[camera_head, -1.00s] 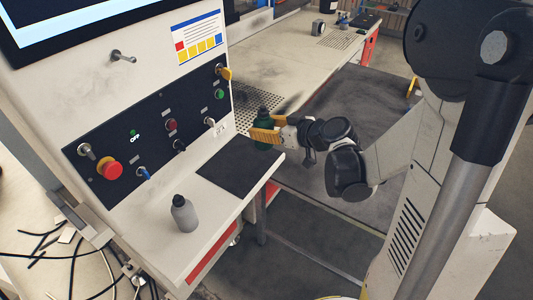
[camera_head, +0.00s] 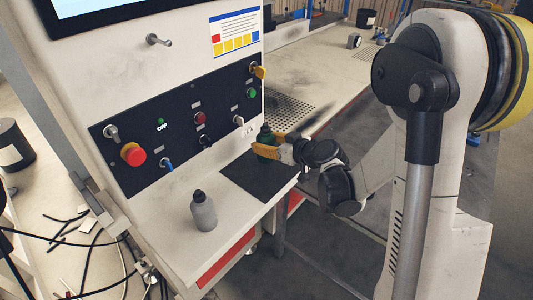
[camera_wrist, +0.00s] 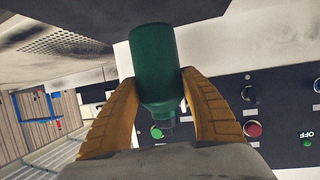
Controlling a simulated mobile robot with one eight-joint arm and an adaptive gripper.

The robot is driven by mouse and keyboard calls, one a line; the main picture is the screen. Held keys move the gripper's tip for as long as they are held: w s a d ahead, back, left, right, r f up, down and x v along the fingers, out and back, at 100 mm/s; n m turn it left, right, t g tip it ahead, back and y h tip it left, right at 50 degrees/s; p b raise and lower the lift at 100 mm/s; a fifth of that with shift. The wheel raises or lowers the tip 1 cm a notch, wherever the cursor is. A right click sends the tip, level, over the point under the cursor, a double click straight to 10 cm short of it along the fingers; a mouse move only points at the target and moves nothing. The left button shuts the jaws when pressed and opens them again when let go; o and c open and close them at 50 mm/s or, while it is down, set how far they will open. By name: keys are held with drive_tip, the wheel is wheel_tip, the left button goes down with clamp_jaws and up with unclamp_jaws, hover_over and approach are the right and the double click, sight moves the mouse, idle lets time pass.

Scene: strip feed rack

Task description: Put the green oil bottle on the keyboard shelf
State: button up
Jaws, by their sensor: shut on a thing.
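My gripper (camera_head: 268,146) has orange-yellow fingers and is shut on the green oil bottle (camera_head: 265,135). The bottle stands upright in the head view, at the far end of the keyboard shelf (camera_head: 168,217), by the far edge of its dark mat (camera_head: 258,180). I cannot tell whether its base touches the shelf. The wrist view is upside down and shows the green bottle (camera_wrist: 154,65) between both fingers, with its dark cap pointing down in the picture. The fingers hide part of the bottle in the head view.
A grey bottle (camera_head: 203,212) stands on the near part of the shelf. The control panel (camera_head: 180,125), with knobs and a red button (camera_head: 133,154), rises behind the shelf. A long workbench (camera_head: 320,65) lies beyond. The dark mat is mostly clear.

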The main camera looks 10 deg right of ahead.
drive_tip(key=shift+f+b, duration=0.7)
drive_tip(key=shift+f, duration=0.95)
drive_tip(key=shift+f, duration=0.1)
drive_tip(key=shift+f, duration=0.15)
drive_tip(key=o, duration=1.4)
